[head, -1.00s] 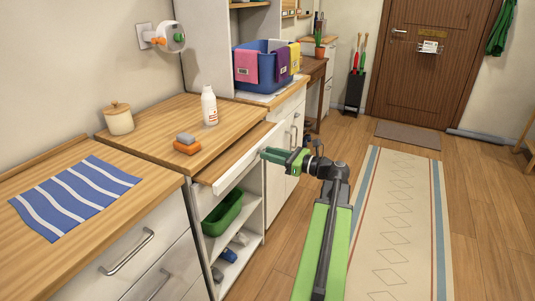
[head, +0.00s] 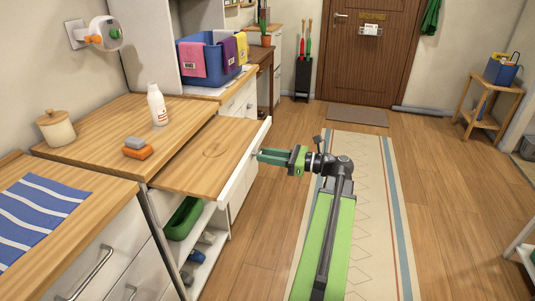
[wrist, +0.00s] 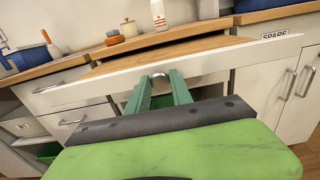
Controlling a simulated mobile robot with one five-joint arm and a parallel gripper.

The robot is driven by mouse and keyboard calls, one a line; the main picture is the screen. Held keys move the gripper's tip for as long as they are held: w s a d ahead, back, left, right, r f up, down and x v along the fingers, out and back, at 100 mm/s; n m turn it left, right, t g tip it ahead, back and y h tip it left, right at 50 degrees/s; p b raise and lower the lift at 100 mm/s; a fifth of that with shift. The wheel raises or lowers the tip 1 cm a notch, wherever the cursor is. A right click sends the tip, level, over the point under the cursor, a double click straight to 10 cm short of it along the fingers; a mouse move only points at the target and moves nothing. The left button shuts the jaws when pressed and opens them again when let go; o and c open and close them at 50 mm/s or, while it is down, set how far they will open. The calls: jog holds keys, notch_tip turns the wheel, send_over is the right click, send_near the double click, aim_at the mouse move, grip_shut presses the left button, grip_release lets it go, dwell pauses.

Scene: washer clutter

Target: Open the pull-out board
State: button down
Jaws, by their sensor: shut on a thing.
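The pull-out board (head: 207,160) is a wooden panel with a white front edge, standing well out from under the wooden counter. It also shows in the wrist view (wrist: 190,49), with its white front strip running across. My gripper (head: 261,156) is at the middle of that front edge, its green fingers pointing at it. In the wrist view my gripper (wrist: 160,80) is shut on the round metal knob (wrist: 161,79) of the board. The fingers hide part of the knob.
A green bin (head: 184,218) sits on the shelf below. Wooden floor and a runner (head: 372,190) lie clear to the right.

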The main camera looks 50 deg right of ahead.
jog(key=shift+w+d+r, duration=0.1)
jog(key=shift+d, duration=0.05)
jog(key=c, duration=1.2)
grip_release()
jog(key=shift+o, duration=0.2)
jog(key=shift+w, duration=0.1)
jog(key=v, duration=1.7)
jog(key=shift+s, duration=0.25)
